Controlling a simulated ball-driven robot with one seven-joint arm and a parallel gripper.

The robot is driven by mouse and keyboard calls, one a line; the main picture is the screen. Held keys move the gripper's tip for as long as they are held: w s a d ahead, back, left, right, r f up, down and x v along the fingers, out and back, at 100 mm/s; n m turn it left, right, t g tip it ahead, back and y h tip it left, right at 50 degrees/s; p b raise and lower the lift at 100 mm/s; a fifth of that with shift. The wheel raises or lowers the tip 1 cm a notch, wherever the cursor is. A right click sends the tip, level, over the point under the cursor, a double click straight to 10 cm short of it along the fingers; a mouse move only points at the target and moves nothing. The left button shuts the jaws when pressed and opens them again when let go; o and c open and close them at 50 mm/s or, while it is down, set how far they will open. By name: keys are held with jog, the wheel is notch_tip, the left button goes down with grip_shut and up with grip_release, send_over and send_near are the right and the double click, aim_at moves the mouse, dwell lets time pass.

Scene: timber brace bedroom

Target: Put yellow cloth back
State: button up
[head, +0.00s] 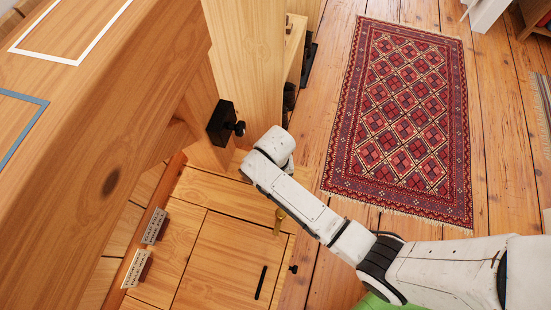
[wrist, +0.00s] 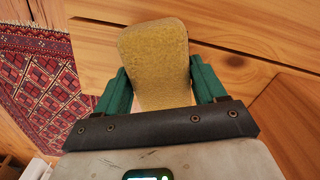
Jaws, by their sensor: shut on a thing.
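In the wrist view, the yellow cloth (wrist: 156,60) is a flat, fuzzy, mustard-coloured piece with rounded upper corners. My gripper (wrist: 160,88) has its two green fingers closed on its sides and holds it upright in the picture. The lower part of the cloth is partly hidden by the gripper body. Wooden panels are behind the cloth; I cannot tell whether it touches them. In the head view, my white arm reaches over the wooden furniture, and the gripper cannot be made out there.
A wooden surface (head: 90,150) with white and blue outlines is at the left. Two small label plates (head: 155,225) (head: 137,268) stand below it. A black fitting (head: 225,124) sits on an upright panel. A red patterned rug (head: 400,115) lies on the open plank floor.

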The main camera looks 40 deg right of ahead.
jog(key=shift+f, duration=0.1)
jog(key=o, duration=1)
notch_tip(320, 180, up, 12)
jog(key=p, duration=0.4)
jog(key=shift+r, duration=0.2)
